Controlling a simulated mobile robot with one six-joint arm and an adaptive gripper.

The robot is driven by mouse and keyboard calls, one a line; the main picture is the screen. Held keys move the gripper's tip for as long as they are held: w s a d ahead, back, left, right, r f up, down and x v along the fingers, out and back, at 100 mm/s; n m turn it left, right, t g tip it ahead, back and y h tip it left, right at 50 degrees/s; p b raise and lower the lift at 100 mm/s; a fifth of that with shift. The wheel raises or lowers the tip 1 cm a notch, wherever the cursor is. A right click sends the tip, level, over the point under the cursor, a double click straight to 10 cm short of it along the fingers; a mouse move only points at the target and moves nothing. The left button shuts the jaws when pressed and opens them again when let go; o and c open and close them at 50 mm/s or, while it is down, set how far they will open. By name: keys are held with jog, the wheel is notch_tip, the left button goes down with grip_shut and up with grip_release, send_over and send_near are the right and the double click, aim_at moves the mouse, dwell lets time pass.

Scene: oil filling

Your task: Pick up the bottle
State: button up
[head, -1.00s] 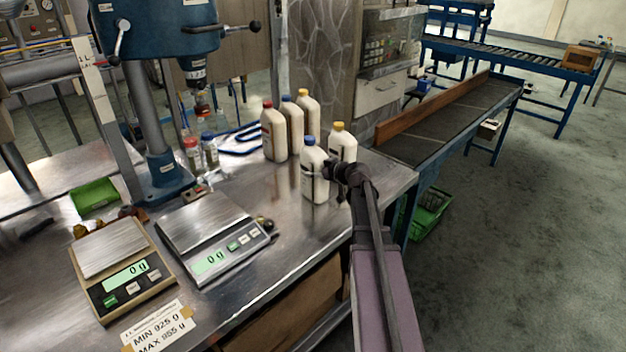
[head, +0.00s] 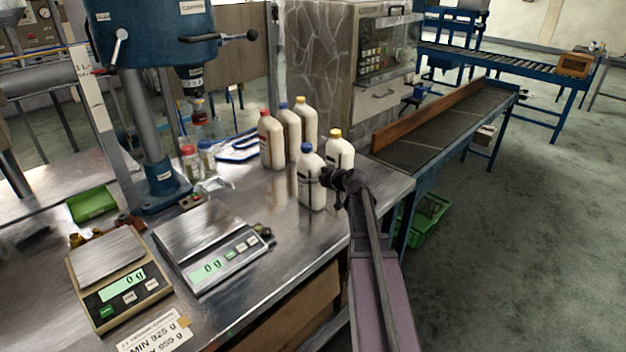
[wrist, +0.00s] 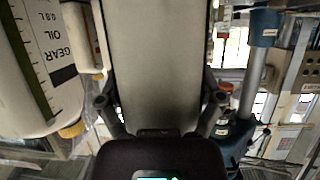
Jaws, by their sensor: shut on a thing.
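A white bottle with a blue cap (head: 311,185) stands upright at the front of the bottle group on the metal bench. My gripper (head: 329,178) reaches it from the right and is shut on it. In the wrist view the held bottle (wrist: 160,65) fills the middle, between the two fingers of my gripper (wrist: 160,104). Its base is hidden in that view. A white bottle with a yellow cap (head: 340,151) stands just behind and to the right. In the wrist view a bottle labelled gear oil (wrist: 40,70) is close on the left.
Bottles with red (head: 270,140), blue (head: 289,132) and yellow caps stand behind. Two scales (head: 208,240) reading 0 g are on the left, below a blue drill press (head: 150,110). A conveyor (head: 440,130) with a wooden rail runs right.

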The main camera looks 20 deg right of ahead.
aim_at(315, 167)
jog(key=shift+r+p, duration=1.75)
jog(key=shift+r, duration=0.2)
jog(key=s+a+r+p, duration=0.1)
jog(key=s+a, duration=0.3)
jog(key=s, duration=1.1)
jog(key=shift+s, duration=0.2)
jog(key=shift+d, duration=0.1)
